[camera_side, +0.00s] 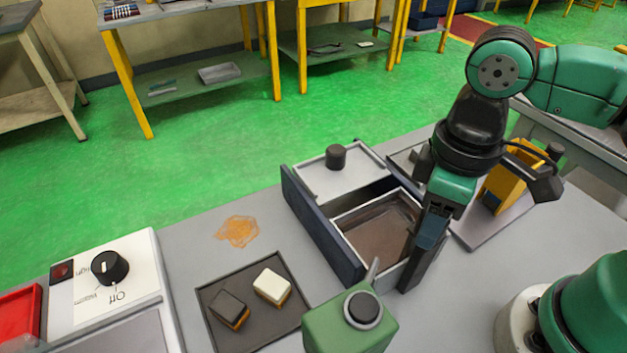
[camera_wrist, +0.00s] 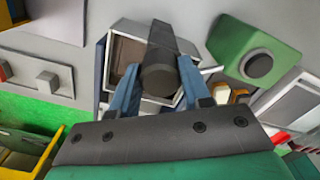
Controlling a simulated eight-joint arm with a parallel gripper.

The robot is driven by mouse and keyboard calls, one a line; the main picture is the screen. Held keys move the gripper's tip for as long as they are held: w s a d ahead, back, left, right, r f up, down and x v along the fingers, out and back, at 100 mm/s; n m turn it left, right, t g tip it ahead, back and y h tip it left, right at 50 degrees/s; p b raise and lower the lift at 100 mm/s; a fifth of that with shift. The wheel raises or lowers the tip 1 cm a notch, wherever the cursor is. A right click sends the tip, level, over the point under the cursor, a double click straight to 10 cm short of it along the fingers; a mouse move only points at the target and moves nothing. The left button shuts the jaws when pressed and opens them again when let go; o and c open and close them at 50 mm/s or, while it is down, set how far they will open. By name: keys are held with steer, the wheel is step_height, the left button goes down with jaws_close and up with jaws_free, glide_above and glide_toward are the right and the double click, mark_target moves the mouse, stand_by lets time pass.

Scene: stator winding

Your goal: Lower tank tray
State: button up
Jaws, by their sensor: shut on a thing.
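The tank (camera_side: 325,238) is a dark blue open box on the grey table. A tray (camera_side: 350,215) with pale rims and a brown inside sits at its near right part; how deep it sits is unclear. My gripper (camera_side: 420,250) points down at the tray's right side. In the wrist view my gripper (camera_wrist: 160,78) has blue fingers on either side of a dark round handle (camera_wrist: 158,62), and is shut on it. The tray (camera_wrist: 128,58) shows behind this handle. The handle's lower end is hidden.
A pale lid with a black knob (camera_side: 336,156) lies over the tank's far part. A green can (camera_side: 350,322) stands close in front. A dark tray with two small blocks (camera_side: 250,330), a switch box (camera_side: 130,262) and a yellow holder (camera_side: 510,180) are nearby.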

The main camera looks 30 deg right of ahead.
steer(key=o, duration=0.9)
steer(key=shift+f, duration=0.15)
steer(key=shift+r, duration=3.05)
steer(key=w+d+f+m+t, duration=0.4)
steer(key=w+d+m+t, duration=0.2)
steer(key=w+d+t, duration=0.1)
steer(key=w+d, duration=0.1)
steer(key=d, duration=0.1)
steer(key=shift+w+d, duration=0.2)
steer(key=shift+d, duration=0.1)
